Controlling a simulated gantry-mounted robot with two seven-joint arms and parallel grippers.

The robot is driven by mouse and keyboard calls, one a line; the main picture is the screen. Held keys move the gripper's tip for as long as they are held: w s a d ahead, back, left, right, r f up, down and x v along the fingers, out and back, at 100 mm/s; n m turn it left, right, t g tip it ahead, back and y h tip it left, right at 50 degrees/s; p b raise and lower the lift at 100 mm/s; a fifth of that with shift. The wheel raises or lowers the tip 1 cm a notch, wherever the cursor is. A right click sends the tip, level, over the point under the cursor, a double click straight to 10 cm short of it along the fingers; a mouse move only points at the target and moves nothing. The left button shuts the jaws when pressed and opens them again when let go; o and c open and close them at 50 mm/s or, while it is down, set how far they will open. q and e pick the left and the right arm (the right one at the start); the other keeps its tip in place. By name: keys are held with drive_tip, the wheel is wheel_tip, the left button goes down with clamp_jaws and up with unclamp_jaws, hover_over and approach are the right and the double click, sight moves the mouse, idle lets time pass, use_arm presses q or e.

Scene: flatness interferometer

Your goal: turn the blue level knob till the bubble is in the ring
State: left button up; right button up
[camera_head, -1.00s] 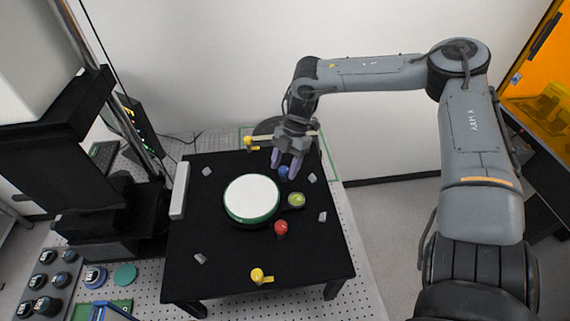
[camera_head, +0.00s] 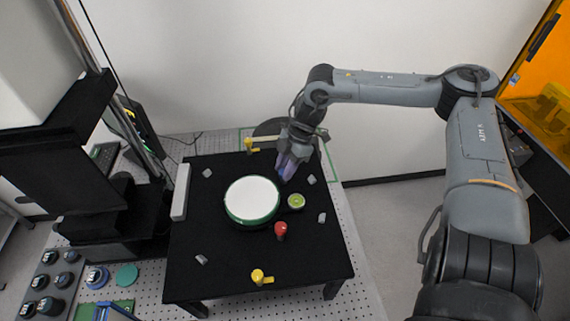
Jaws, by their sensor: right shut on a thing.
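My right gripper (camera_head: 287,168) points down at the back right of the black table, behind the round white-topped stage (camera_head: 252,199). Its purple fingers are shut at the place of the blue level knob, which they hide. The green bubble level (camera_head: 296,201) sits just in front of the gripper, right of the stage. A bubble and ring inside it are too small to tell apart. The red knob (camera_head: 281,229) stands at the front right of the stage. My left gripper is not in view.
A yellow knob (camera_head: 258,276) is at the table's front and another yellow piece (camera_head: 249,144) at the back. A white bar (camera_head: 180,191) stands along the left edge. Small grey pieces lie around the black table top (camera_head: 220,270). A tall black instrument fills the left.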

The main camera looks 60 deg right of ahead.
idle(0.3)
drive_tip(key=o, duration=1)
drive_tip(key=shift+o, duration=0.2)
drive_tip(key=shift+r, duration=0.15)
drive_tip(key=p+v, duration=0.7)
drive_tip(key=v, duration=0.3)
drive_tip(key=shift+r, duration=0.25)
